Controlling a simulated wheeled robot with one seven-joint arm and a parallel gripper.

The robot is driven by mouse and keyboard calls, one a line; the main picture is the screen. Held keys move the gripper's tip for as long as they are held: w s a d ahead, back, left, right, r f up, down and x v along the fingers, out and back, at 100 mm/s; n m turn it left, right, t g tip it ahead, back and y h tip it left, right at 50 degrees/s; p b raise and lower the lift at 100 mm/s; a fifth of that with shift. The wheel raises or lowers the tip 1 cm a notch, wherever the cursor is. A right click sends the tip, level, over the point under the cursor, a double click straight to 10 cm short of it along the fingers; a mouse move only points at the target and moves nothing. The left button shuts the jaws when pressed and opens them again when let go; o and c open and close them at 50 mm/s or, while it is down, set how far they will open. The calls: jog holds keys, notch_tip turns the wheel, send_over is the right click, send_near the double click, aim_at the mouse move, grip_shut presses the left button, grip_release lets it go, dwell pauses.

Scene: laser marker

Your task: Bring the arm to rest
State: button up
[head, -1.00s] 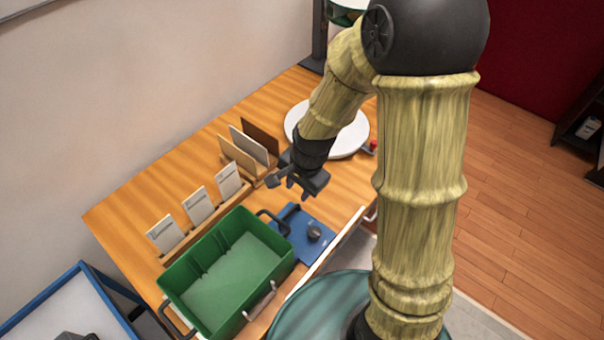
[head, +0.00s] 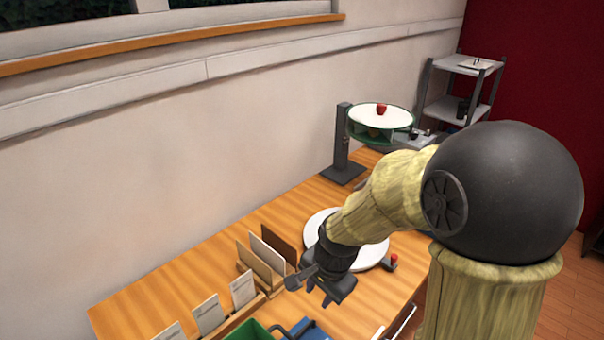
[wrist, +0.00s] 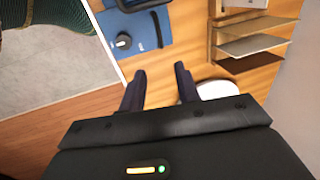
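My arm reaches out over the wooden table (head: 190,275) from the right in the head view. My gripper (head: 328,298) hangs above the table, near the white round plate and the rack of panels. In the wrist view my gripper (wrist: 160,82) has its two dark fingers apart, with nothing between them. The fingers touch nothing that I can see.
The white round plate (head: 375,252) lies beside my wrist. Upright panels (head: 262,258) and white cards (head: 208,315) stand along the wall side. A dark post (head: 343,140) stands at the back.

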jog(key=s+d+r+n+t+h, duration=0.1)
jog(key=s+d+n, duration=0.5)
jog(key=d+n, duration=0.3)
jog(key=shift+h, duration=0.3)
dwell(1.9)
